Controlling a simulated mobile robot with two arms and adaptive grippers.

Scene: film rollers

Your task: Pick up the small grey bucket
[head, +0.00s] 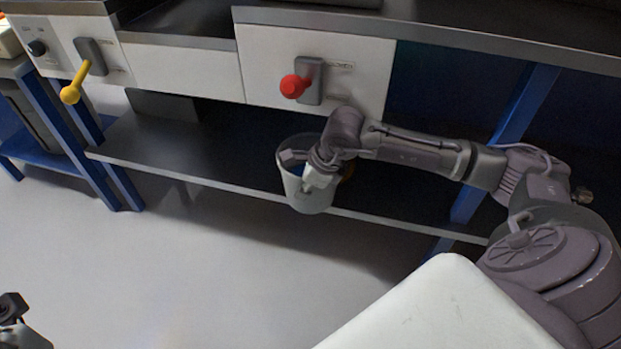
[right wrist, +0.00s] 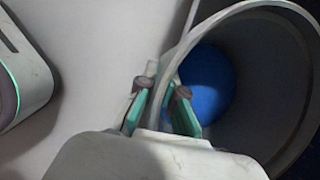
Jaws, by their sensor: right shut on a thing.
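The small grey bucket (head: 311,200) is in the middle of the head view, upright or nearly so, in front of the dark lower shelf. My right gripper (head: 318,176) is at its rim. In the right wrist view the bucket (right wrist: 285,80) fills the right side, and my right gripper (right wrist: 163,108) has one finger on each side of the bucket's rim, shut on it. A blue round thing (right wrist: 207,85) shows inside the bucket. Whether the bucket touches the shelf is hard to tell. Part of my left gripper (head: 12,310) shows at the lower left corner, cut off by the frame.
The lower shelf (head: 150,152) runs behind the bucket, with blue legs (head: 515,105) at right. Above are white panels with a red-knobbed lever (head: 295,86) and a yellow-knobbed lever (head: 72,93). The grey floor (head: 170,270) in front is clear.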

